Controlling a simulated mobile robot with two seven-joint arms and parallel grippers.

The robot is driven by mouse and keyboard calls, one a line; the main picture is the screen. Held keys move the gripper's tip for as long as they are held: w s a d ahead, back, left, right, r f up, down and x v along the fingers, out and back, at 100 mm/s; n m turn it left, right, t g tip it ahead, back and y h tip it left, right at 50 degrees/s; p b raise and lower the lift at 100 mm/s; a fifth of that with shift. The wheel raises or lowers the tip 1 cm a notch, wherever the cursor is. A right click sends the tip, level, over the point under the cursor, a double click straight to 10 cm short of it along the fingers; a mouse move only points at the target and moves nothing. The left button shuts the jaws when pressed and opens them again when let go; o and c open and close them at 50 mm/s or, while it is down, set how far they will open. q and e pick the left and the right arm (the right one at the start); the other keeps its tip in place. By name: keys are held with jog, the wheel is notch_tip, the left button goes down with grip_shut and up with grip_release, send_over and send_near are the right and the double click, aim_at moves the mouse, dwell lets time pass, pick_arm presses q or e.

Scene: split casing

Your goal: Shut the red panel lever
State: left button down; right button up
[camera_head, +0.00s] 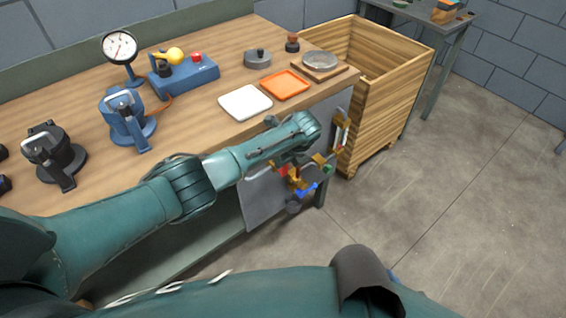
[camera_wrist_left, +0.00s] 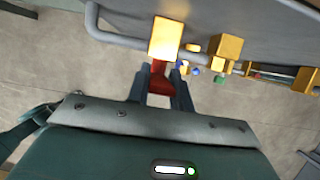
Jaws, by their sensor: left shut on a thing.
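The red lever (camera_wrist_left: 160,84) shows in the left wrist view, hanging from a bright yellow block (camera_wrist_left: 166,38) on the grey panel (camera_head: 266,203). My left gripper (camera_wrist_left: 160,88) has one finger on each side of the red lever and is shut on it. In the head view my left arm reaches across the bench's front to the panel, and the hand hides part of the fittings. A blue lever (camera_head: 306,191) and a green part (camera_head: 320,159) show there beside yellow blocks. My right gripper is not in view.
A grey pipe-like bar (camera_wrist_left: 118,40) runs along the panel near the fingers. More yellow blocks (camera_wrist_left: 226,52) stand to the right. The bench top (camera_head: 200,128) carries a white tray (camera_head: 245,102), an orange tray (camera_head: 285,85) and devices. A wooden crate (camera_head: 385,110) stands close beyond the panel.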

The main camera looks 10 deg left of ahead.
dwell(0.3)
pick_arm(q)
jog(key=c, duration=1.2)
grip_release()
jog(key=shift+c, duration=0.2)
jog(key=p+v, duration=0.2)
jog(key=v, duration=1.1)
jog(key=shift+d, duration=0.15)
jog(key=shift+w, duration=0.15)
